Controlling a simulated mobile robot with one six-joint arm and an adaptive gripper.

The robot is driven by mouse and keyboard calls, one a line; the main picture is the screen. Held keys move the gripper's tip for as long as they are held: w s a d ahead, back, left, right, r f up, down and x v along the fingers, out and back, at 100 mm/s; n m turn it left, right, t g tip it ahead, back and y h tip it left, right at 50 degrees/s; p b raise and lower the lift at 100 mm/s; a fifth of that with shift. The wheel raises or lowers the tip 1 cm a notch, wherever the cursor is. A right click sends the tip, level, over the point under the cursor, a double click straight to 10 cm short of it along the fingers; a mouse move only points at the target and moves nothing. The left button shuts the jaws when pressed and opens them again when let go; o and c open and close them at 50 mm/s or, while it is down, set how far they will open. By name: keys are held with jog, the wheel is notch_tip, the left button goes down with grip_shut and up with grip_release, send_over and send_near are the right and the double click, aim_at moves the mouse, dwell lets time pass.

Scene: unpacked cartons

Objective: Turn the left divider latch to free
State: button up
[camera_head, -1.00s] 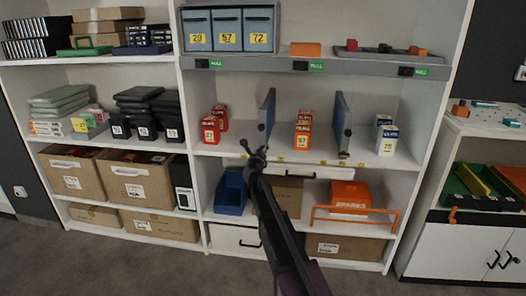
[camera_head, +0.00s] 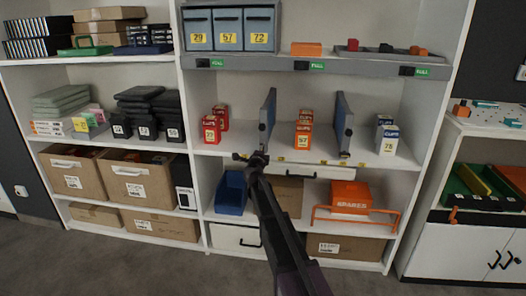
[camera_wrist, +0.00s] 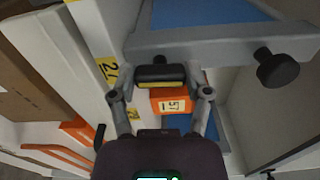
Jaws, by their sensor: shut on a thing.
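The left divider (camera_head: 267,118) is a blue upright panel with a grey edge on the middle shelf. In the wrist view its blue face (camera_wrist: 205,12) and grey frame (camera_wrist: 225,40) lie at the top. Its latch (camera_wrist: 160,74), a black bar with a yellow strip, sits between my fingertips. My gripper (camera_wrist: 161,92) is shut on this latch, one finger at each end. In the head view my gripper (camera_head: 250,158) is at the shelf's front edge below the divider and hides the latch. A round black knob (camera_wrist: 277,68) stands out from the frame beside the latch.
An orange box (camera_wrist: 170,103) shows just beyond the latch. Red boxes (camera_head: 211,129) stand left of the divider; orange boxes (camera_head: 303,133) and the right divider (camera_head: 342,124) stand to its right. A blue bin (camera_head: 231,190) sits below, close to my arm.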

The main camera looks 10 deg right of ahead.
jog(key=shift+n, duration=0.4)
jog(key=o, duration=1.2)
jog(key=shift+c, duration=0.2)
jog(key=shift+s, duration=0.1)
jog(key=v, duration=1.2)
jog(key=shift+a, duration=0.1)
